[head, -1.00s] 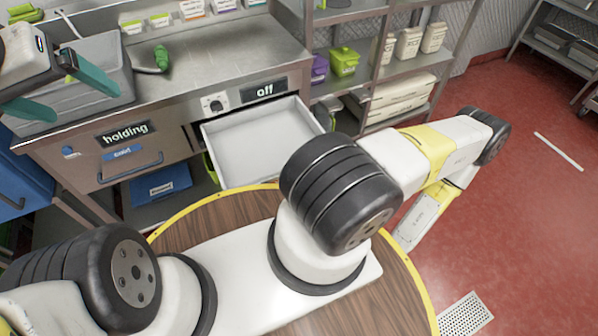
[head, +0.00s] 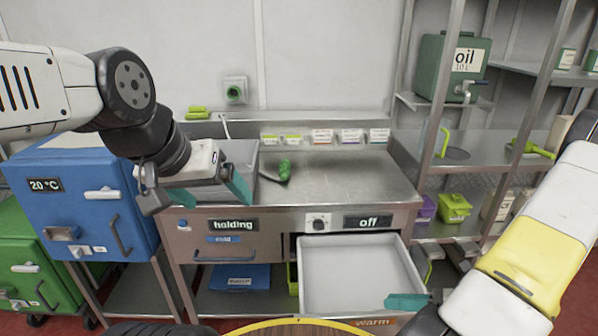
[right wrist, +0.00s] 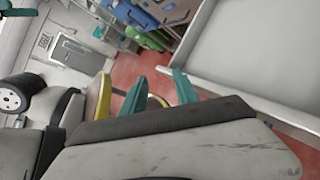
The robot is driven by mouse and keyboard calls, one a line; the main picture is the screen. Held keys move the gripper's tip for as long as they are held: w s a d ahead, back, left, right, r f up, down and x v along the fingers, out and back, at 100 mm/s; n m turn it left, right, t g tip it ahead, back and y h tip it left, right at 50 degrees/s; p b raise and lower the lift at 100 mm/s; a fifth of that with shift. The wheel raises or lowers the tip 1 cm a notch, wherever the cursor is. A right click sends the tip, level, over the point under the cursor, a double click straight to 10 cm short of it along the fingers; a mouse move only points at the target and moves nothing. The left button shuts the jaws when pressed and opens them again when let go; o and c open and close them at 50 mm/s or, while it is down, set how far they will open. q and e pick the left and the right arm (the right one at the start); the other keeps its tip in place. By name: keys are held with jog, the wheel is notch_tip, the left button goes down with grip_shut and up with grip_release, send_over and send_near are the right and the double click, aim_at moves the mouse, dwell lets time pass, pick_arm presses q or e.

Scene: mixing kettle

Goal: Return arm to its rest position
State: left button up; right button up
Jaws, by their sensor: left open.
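My left gripper (head: 210,190) is open and empty, with teal fingers spread in front of the grey bin on the counter's left end. My right arm comes in from the right in the head view, with a yellow band on it. One teal finger of my right gripper (head: 408,301) shows by the front right corner of the open drawer (head: 355,272). In the right wrist view my right gripper (right wrist: 160,92) has its two teal fingers apart with nothing between them. The pale drawer (right wrist: 285,60) is to their right there.
A steel counter (head: 340,180) spans the middle, with a green-handled tool (head: 284,168) on it. A blue cabinet (head: 85,195) and a green one (head: 40,260) stand at the left. A shelf rack at the right holds a green oil container (head: 440,68).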

jog(key=a+r+n+h, duration=0.3)
jog(key=r+n, duration=0.7)
jog(key=s+a+r+n+t+h, duration=0.1)
jog(key=a+r+n+h, duration=0.2)
jog(key=r+n, duration=0.7)
jog(key=s+a+r+n+h, duration=0.1)
jog(key=a+r+n+h, duration=0.2)
jog(key=r+n, duration=0.7)
jog(key=shift+a+r+h, duration=0.15)
jog(key=shift+r+h, duration=0.6)
jog(key=shift+h, duration=0.35)
